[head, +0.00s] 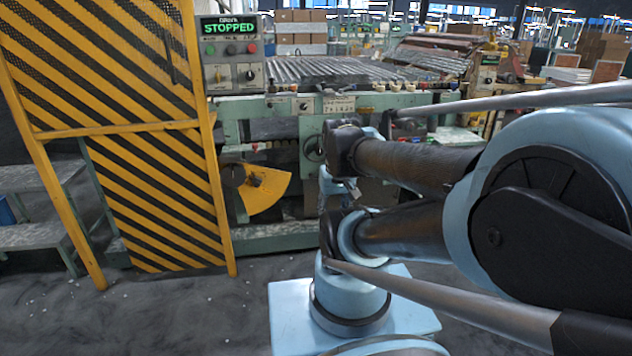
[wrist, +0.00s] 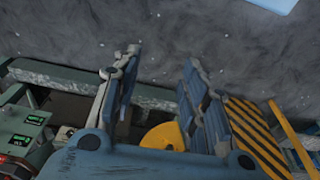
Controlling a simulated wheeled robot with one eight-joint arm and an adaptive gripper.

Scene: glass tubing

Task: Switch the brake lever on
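No part is labelled as the brake lever. A yellow sector plate (head: 266,190) with a small dark handle-like part (head: 255,180) is on the machine's front, right of the striped guard. In the wrist view the yellow plate (wrist: 163,136) shows between and beyond my fingers, partly hidden by them. My gripper (wrist: 158,75) is open and empty, its two blue-grey fingers wide apart. In the head view my gripper (head: 342,190) shows small beside the machine front, right of the plate, partly hidden by my arm. Contact with the machine cannot be made out.
A control box (head: 230,50) reads "STOPPED" in green above several buttons and a knob. The black-and-yellow striped guard (head: 150,190) stands left; it also shows in the wrist view (wrist: 250,125). Steps (head: 40,236) stand far left. Grey floor (head: 180,315) lies open in front.

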